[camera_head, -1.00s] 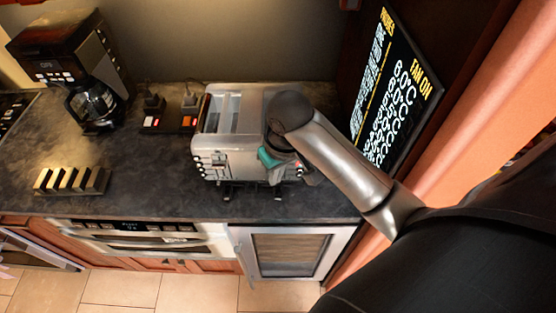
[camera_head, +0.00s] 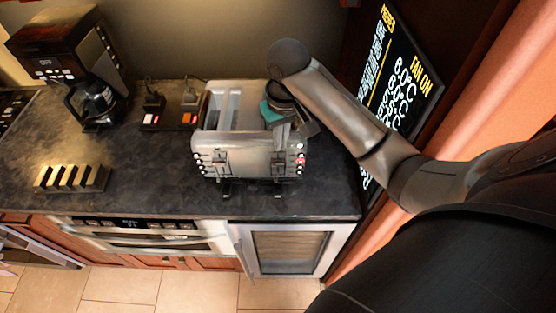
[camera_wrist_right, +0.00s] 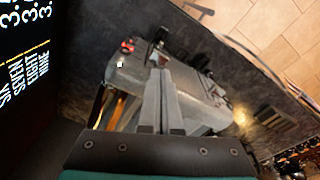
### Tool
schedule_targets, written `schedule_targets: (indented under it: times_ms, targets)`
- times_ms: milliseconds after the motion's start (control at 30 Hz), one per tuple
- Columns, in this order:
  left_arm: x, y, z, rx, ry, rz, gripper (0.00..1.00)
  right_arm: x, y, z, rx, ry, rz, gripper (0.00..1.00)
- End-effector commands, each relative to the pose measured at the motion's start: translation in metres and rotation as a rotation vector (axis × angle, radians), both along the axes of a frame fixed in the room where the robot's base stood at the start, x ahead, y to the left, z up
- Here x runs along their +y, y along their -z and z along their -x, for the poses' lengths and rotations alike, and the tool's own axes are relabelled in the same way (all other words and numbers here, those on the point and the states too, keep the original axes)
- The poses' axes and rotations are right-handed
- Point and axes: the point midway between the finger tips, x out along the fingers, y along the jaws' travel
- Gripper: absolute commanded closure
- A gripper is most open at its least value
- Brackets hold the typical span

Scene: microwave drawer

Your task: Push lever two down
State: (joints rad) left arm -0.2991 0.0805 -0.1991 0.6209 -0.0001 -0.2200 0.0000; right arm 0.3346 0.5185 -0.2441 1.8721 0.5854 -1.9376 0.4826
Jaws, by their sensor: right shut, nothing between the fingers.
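A silver toaster (camera_head: 240,143) stands upright on the dark counter. Its front face carries two lever stations, a left lever (camera_head: 221,163) and a right lever (camera_head: 277,163), with small buttons beside them. How low each lever sits is too small to tell. My right gripper (camera_head: 295,130) is at the toaster's right end, around its top front edge, above the right lever. In the right wrist view its fingers (camera_wrist_right: 162,98) are together and empty, in front of the toaster (camera_wrist_right: 126,74); contact cannot be told. My left gripper is not in view.
A coffee maker (camera_head: 83,65) stands at the back left. A slotted dark block (camera_head: 72,179) lies on the left of the counter (camera_head: 140,195). Plugs and switches (camera_head: 169,118) are left of the toaster. A display panel (camera_head: 400,85) stands to the right.

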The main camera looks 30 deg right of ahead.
Motion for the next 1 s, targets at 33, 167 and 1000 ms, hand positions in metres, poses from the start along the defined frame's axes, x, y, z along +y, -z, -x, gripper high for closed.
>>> schedule_targets:
  times_ms: [33, 167, 1000]
  targets:
    - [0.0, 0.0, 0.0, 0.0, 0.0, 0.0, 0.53, 0.0, 0.006, 0.0, 0.004, 0.001, -0.001, 1.0]
    - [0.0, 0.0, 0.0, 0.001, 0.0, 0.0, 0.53, 0.0, 0.023, -0.001, 0.004, 0.001, 0.0, 1.0]
    - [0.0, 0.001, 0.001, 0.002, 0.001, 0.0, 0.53, -0.001, 0.064, -0.006, 0.001, -0.001, 0.001, 1.0]
